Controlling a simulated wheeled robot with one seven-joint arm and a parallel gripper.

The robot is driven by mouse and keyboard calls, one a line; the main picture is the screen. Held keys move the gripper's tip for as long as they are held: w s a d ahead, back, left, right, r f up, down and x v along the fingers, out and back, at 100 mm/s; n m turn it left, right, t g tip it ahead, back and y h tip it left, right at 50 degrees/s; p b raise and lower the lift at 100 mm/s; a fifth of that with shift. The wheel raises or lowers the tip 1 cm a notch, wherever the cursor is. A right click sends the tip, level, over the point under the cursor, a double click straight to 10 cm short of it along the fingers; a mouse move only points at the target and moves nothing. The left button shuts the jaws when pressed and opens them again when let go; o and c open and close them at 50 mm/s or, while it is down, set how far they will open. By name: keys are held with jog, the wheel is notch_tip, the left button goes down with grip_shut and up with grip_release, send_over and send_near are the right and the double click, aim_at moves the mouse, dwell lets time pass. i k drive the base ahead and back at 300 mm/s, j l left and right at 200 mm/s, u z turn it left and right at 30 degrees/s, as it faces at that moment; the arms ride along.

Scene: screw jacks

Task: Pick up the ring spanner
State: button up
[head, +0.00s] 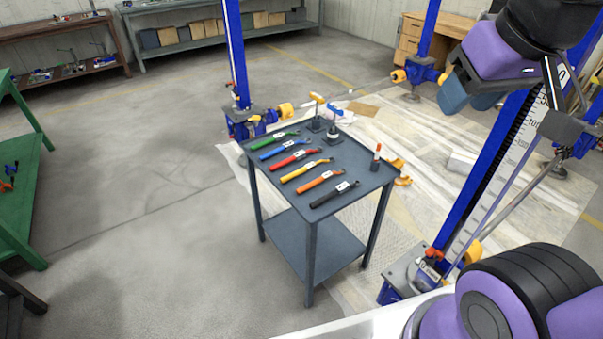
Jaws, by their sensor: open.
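Several handled tools lie side by side on a dark grey table: a green one (280,140), a blue one (284,149), a red one (292,160), a yellow one (305,171), an orange one (320,182) and a black one (334,195). Each bears a small white label too small to read. I cannot tell which is the ring spanner. My gripper (470,99), with blue-grey fingers below a purple body, is at the upper right, to the right of the table and apart from the tools. It is open, with nothing seen between its fingers.
The grey table (262,178) has a lower shelf (305,247). Small upright tools, one orange-topped (376,157), stand at its back and right. Blue posts (235,55) with jacks stand behind and right. A green bench (22,190) is at left. Floor between is clear.

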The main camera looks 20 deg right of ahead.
aim_at(288, 178)
jog(key=i+j+z, duration=0.1)
jog(key=j, duration=0.3)
jog(key=i+j+z, duration=0.1)
jog(key=j, duration=0.3)
jog(key=i+j+z, duration=0.15)
jog(key=i, duration=0.35)
jog(key=i+j+z, duration=0.2)
jog(key=i, duration=0.25)
jog(key=j, duration=0.1)
